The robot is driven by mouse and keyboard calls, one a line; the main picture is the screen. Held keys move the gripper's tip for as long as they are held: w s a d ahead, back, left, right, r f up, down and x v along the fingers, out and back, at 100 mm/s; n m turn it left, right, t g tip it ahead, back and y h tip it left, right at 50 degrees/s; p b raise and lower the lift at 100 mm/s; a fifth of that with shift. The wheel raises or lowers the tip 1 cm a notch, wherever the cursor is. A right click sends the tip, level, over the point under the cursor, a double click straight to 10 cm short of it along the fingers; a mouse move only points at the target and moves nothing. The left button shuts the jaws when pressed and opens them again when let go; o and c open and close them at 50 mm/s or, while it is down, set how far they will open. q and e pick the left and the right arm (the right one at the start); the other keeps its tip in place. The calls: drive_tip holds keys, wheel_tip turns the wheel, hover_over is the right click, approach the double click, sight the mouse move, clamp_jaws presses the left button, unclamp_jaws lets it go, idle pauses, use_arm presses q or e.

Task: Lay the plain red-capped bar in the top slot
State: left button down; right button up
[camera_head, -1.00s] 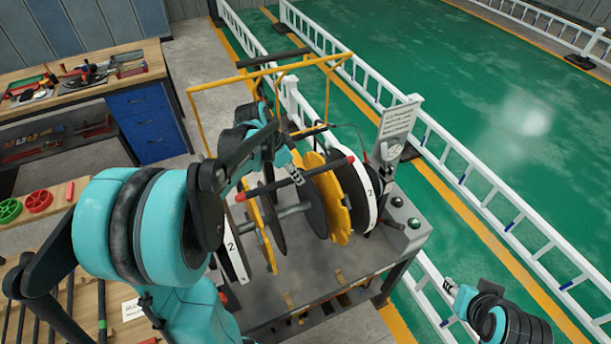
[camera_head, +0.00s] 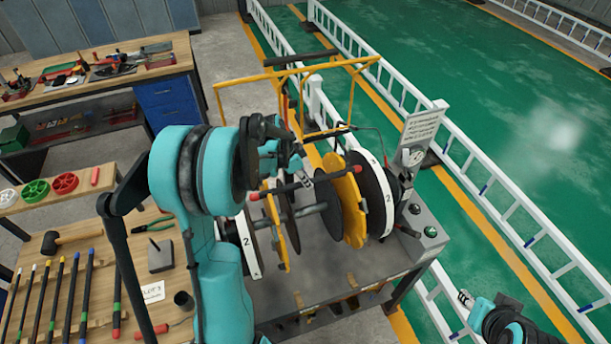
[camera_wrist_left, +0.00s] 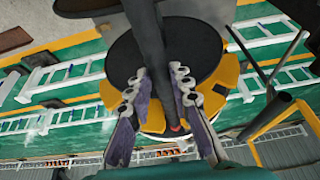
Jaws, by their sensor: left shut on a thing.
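The dark bar (camera_head: 310,184) has red ends and lies slantwise across the tops of the discs of the cage machine (camera_head: 330,265). In the left wrist view the bar (camera_wrist_left: 150,45) runs between my fingers, with a red tip low down. My left gripper (camera_head: 298,168) is shut on the bar from above; its fingers also show in the left wrist view (camera_wrist_left: 160,95). A yellow notched disc (camera_head: 350,208) stands under the bar's right part. I cannot tell whether the bar sits in the top slot. My right gripper (camera_head: 465,298) is at the lower right, apart from the machine; its jaw state is unclear.
A yellow frame (camera_head: 290,72) rises behind the discs. A sign (camera_head: 420,128) and gauge stand at the machine's right. A wooden bench (camera_head: 110,255) at left holds several bars and a hammer (camera_head: 70,238). White railings (camera_head: 480,175) border the green floor.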

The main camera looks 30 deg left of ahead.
use_arm(q)
drive_tip(key=shift+d, duration=0.1)
drive_tip(key=c, duration=1.4)
unclamp_jaws()
drive_tip(key=shift+o, duration=0.2)
drive_tip(key=v, duration=1.2)
drive_tip(key=s+d+n+t+y, duration=0.2)
drive_tip(key=s+d+n, duration=0.6)
drive_tip(key=s+d, duration=0.7)
drive_tip(key=d+t, duration=0.1)
drive_tip(key=d, duration=0.2)
drive_tip(key=shift+s+d+t+y, duration=0.2)
drive_tip(key=shift+s+t+y, duration=0.05)
drive_tip(key=shift+t+y, duration=0.15)
drive_tip(key=shift+f, duration=0.1)
